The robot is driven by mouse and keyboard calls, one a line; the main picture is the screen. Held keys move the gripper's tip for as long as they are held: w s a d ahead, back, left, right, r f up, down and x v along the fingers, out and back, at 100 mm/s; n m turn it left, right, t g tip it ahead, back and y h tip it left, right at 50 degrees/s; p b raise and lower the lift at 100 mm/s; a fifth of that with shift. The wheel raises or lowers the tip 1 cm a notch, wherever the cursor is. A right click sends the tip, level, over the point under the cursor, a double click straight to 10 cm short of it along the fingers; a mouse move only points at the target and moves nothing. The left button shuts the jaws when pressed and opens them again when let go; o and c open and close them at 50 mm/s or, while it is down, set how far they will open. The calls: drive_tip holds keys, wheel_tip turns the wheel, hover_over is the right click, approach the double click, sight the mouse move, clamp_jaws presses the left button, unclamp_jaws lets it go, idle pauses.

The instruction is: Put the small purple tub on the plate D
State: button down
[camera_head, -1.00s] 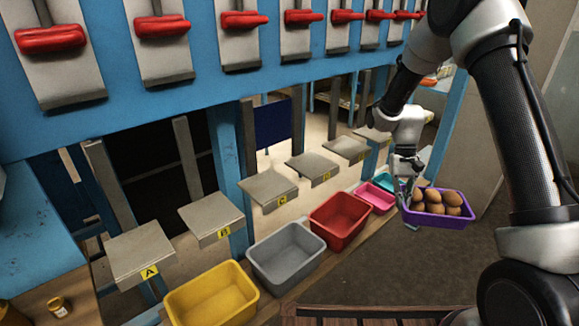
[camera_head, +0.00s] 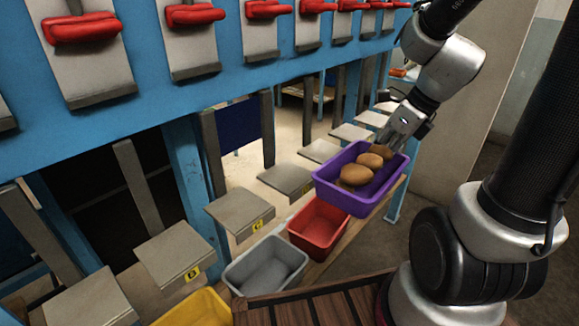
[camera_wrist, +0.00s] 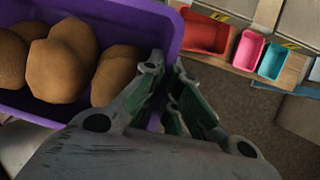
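The purple tub (camera_head: 340,195), with brown potatoes in it, hangs in the air above the row of bins, tilted a little in the head view. My gripper (camera_head: 386,142) is at its far rim. In the wrist view the fingers (camera_wrist: 166,92) are closed on the rim of the tub (camera_wrist: 172,25). Plate D (camera_head: 286,178) is a bare grey plate just left of the tub. Its yellow label is partly hidden behind the tub's edge.
Plate C (camera_head: 240,210) and plate B (camera_head: 172,256) stand nearer, both bare. Below are a grey bin (camera_head: 232,275), a red bin (camera_head: 318,250) under the tub, and a yellow bin (camera_head: 195,308). Red-handled clamps (camera_head: 195,14) line the blue beam above.

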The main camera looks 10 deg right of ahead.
drive_tip(key=w+a, duration=1.1)
drive_tip(key=w, duration=0.4)
wheel_tip(320, 180, down, 7)
drive_tip(key=w, duration=0.1)
drive_tip(key=shift+a, duration=0.25)
drive_tip(key=shift+f, duration=0.1)
drive_tip(key=c, duration=1.6)
unclamp_jaws()
drive_tip(key=shift+c, duration=0.2)
